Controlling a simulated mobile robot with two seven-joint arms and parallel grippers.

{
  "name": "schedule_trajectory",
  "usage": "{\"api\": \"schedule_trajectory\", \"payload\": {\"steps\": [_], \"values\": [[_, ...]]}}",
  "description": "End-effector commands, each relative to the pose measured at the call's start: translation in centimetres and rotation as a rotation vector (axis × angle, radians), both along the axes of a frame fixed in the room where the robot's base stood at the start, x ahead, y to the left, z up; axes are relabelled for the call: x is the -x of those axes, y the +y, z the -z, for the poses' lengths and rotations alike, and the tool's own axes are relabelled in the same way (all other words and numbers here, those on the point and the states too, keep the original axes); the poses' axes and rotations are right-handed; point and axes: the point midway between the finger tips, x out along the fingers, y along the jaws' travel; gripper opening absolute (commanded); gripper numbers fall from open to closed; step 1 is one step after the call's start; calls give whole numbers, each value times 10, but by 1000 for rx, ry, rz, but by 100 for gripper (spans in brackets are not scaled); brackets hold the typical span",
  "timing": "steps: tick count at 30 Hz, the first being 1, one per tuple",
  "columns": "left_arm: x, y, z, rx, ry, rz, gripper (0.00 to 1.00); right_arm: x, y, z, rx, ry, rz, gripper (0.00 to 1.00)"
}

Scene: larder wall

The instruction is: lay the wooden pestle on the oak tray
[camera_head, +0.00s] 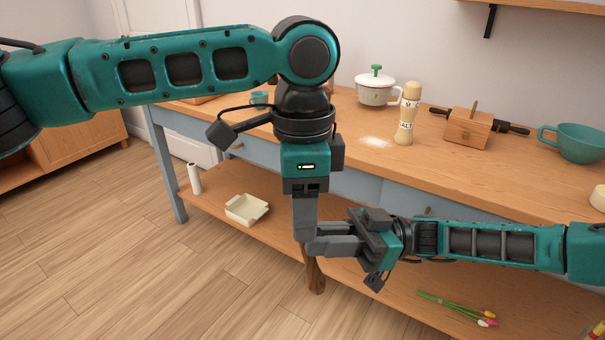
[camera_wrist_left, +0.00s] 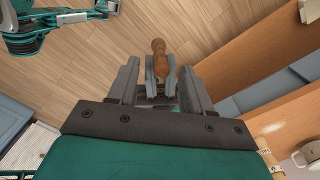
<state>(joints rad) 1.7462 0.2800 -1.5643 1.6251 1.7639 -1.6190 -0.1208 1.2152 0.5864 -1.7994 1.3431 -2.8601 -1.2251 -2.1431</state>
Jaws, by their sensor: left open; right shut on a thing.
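The wooden pestle (camera_head: 316,276) is brown and hangs roughly upright below the grippers in the head view. My right gripper (camera_head: 320,244) comes in from the right and is shut on it. My left gripper (camera_head: 303,232) points down at the same spot, its fingers open. In the left wrist view the pestle (camera_wrist_left: 158,62) shows between the spread fingers of my left gripper (camera_wrist_left: 160,88). The upper part of the pestle is hidden by the fingers. A wooden edge (camera_head: 203,99) behind my left arm may be the oak tray; I cannot tell.
A cream dish (camera_head: 247,209), a white roll (camera_head: 194,178) and tulips (camera_head: 458,308) lie on the lower shelf.

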Motion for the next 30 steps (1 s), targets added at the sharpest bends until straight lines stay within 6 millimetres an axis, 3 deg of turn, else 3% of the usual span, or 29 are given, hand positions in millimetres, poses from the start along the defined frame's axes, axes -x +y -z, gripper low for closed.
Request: {"api": "schedule_trajectory", "payload": {"steps": [5, 14, 30], "values": [[0, 0, 11, 0, 0, 0, 50, 0, 0, 0, 0, 0, 0, 0], [0, 0, 13, 0, 0, 0, 49, 0, 0, 0, 0, 0, 0, 0], [1, 0, 13, 0, 0, 1, 0, 0, 0, 0, 0, 0, 0, 0]]}}
